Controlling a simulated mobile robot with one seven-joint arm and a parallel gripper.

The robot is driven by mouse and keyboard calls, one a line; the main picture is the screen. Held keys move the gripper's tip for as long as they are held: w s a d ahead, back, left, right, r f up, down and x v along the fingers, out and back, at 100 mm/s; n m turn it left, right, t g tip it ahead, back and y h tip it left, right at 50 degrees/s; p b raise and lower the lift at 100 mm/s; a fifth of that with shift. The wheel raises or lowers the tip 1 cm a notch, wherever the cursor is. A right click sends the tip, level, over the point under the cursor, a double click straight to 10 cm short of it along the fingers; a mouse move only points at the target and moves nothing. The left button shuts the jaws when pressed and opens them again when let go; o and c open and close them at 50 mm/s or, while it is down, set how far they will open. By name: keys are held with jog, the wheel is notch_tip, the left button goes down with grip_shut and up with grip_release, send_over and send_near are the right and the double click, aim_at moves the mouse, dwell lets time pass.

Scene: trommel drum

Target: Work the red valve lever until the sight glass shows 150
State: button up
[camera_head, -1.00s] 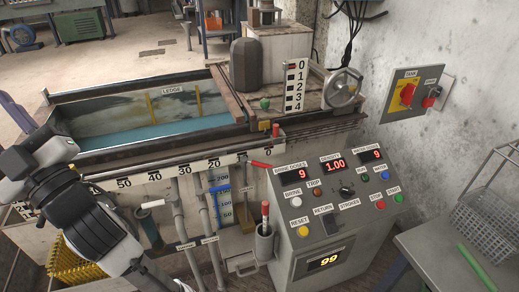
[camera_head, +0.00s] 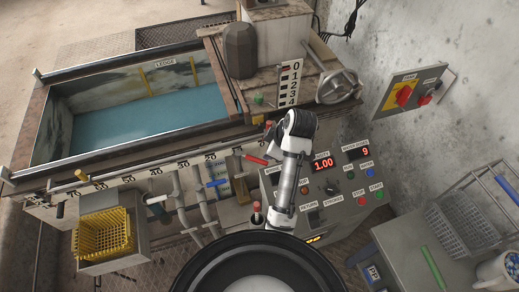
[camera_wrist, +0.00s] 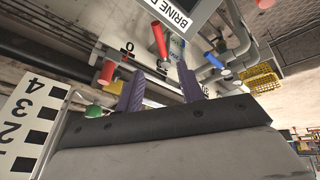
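The red valve lever (camera_head: 257,160) sticks out at the left edge of the control panel, below the rail. In the wrist view the red lever (camera_wrist: 159,42) stands ahead of my gripper (camera_wrist: 161,84), whose two purple fingers are spread apart and empty. The lever is beyond the fingertips and does not appear to touch them. In the head view my arm reaches over the panel and its dark end hides the fingers. The sight glass (camera_head: 241,188) shows only in part beside the blue-handled pipe; its reading is too small to make out.
A second red-topped lever (camera_head: 257,207) stands below. In the wrist view a green knob (camera_wrist: 94,111), a red knob (camera_wrist: 106,72) and a numbered scale (camera_wrist: 28,125) are close to the fingers.

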aim_at(257, 159)
jog(key=p+x, duration=0.1)
jog(key=x, duration=1.2)
jog(key=shift+a+f, duration=0.1)
jog(key=shift+f, duration=0.05)
grip_shut()
